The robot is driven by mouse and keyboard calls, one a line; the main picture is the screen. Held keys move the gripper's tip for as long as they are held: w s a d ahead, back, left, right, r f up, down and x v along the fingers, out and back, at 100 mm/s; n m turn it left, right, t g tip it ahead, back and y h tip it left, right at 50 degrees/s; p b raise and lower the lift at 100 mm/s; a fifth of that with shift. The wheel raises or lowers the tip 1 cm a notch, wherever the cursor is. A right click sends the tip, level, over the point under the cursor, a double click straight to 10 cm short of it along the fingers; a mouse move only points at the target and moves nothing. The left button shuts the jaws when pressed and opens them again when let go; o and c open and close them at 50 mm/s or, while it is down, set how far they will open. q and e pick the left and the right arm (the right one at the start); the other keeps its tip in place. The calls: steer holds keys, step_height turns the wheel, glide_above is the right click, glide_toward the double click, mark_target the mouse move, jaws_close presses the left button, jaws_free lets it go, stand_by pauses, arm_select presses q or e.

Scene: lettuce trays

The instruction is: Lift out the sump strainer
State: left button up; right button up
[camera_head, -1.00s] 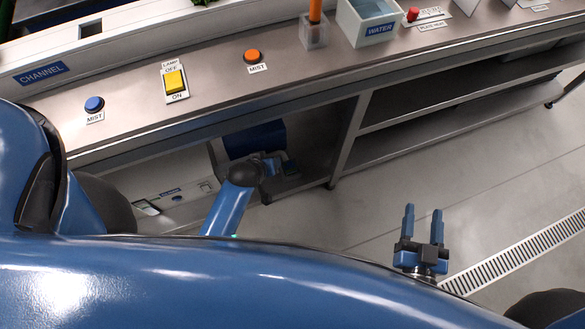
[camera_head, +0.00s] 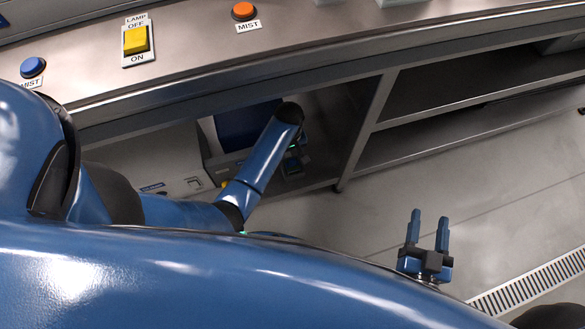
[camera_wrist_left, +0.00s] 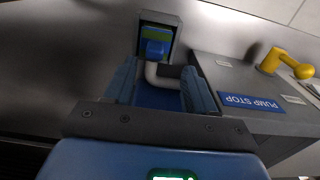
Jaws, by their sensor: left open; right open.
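My left gripper (camera_head: 295,162) is low under the bench in the head view, partly hidden by its own arm. In the left wrist view its two blue fingers (camera_wrist_left: 160,85) are open, with a grey bent bar (camera_wrist_left: 160,76) between them. A blue surface (camera_wrist_left: 155,99) lies behind the bar. The bar may be the sump strainer's handle, but I cannot tell for sure, nor whether a finger touches it. Past the fingers is a dark frame with a green and blue piece (camera_wrist_left: 156,46) inside. My right gripper (camera_head: 429,217) is open and empty above the floor.
In the left wrist view a grey box has a PUMP STOP label (camera_wrist_left: 252,103) and a yellow lever (camera_wrist_left: 285,65). In the head view a dark blue panel (camera_head: 240,127) stands under the bench (camera_head: 300,62). Shelves (camera_head: 450,125) are to the right; a floor grate (camera_head: 535,285) lies lower right.

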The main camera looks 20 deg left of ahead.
arm_select(q)
steer(key=shift+w+d+f+b, duration=0.1)
steer(key=shift+d+f+b, duration=0.1)
steer(key=shift+f+b, duration=0.95)
steer(key=shift+d+f+b, duration=0.2)
steer(key=shift+f+b, duration=0.45)
steer(key=shift+f, duration=1.25)
jaws_close()
